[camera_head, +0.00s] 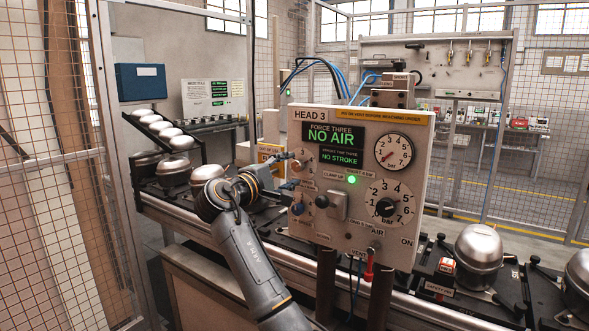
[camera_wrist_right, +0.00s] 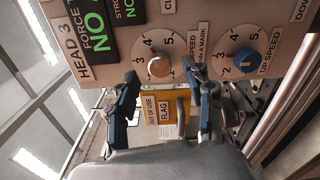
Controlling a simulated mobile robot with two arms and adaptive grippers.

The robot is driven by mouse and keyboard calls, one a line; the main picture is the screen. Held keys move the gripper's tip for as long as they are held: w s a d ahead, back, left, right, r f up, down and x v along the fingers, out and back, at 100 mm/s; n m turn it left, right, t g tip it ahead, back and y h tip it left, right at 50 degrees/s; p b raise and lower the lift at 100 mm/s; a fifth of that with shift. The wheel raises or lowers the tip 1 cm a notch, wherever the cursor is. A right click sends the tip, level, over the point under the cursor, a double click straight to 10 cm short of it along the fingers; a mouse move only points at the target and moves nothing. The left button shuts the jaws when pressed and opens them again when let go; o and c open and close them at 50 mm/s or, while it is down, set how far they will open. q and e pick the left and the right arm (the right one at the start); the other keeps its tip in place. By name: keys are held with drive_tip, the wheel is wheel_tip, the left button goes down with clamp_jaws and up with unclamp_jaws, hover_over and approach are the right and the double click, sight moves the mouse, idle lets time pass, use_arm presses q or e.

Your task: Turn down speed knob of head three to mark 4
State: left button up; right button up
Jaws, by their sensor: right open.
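The head three panel (camera_head: 345,255) faces me with its "HEAD 3" label at top left. A copper-coloured speed knob (camera_wrist_right: 160,68) sits on a white dial in the right wrist view, with marks 3, 4 and 5 readable. In the head view this knob (camera_head: 297,165) is the upper one at the panel's left edge. My right gripper (camera_head: 286,171) is open beside it. In the wrist view its fingers (camera_wrist_right: 163,88) stand on either side of the copper knob, with no clear contact. My left gripper is out of view.
A blue knob (camera_wrist_right: 247,60) labelled up speed sits close to one finger. The panel also carries a pressure gauge (camera_head: 394,151), a large bar knob (camera_head: 385,207), a grey selector (camera_head: 331,205) and a red-handled valve (camera_head: 370,268). A yellow out-of-use flag (camera_wrist_right: 160,115) is behind the fingers.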

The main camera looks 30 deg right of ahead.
drive_tip(key=v, duration=0.8)
drive_tip(key=shift+a, duration=0.3)
drive_tip(key=shift+s, duration=0.15)
